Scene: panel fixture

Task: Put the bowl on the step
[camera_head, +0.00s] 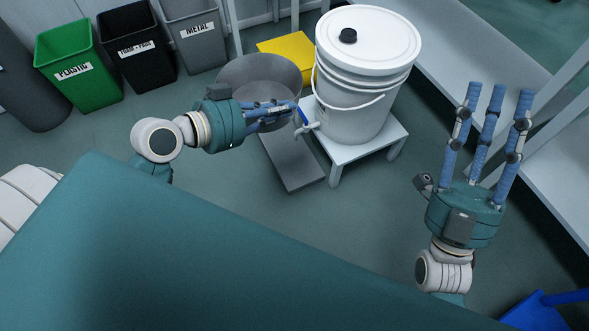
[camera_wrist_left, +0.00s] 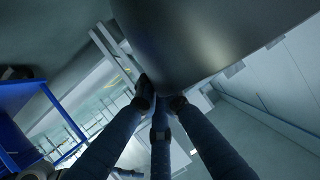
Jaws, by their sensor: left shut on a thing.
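A large grey metal bowl (camera_head: 243,70) is at the top centre of the head view and fills the upper part of the left wrist view (camera_wrist_left: 205,35). My left gripper (camera_head: 285,110) is shut on the bowl at its near side; its fingers meet the bowl's edge in the wrist view (camera_wrist_left: 163,103). A low grey slab, which looks like the step (camera_head: 297,165), shows below and in front of the bowl. Its far part is hidden by the bowl and my gripper. My right gripper (camera_head: 493,98) is open and empty at the right, fingers apart.
A white lidded bucket (camera_head: 365,75) with a tap stands on a white stool (camera_head: 375,140) just right of the bowl. A yellow object (camera_head: 288,46) is behind. Green (camera_head: 75,80), black (camera_head: 138,60) and grey (camera_head: 192,40) bins stand left. White benches (camera_head: 455,55) line the right.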

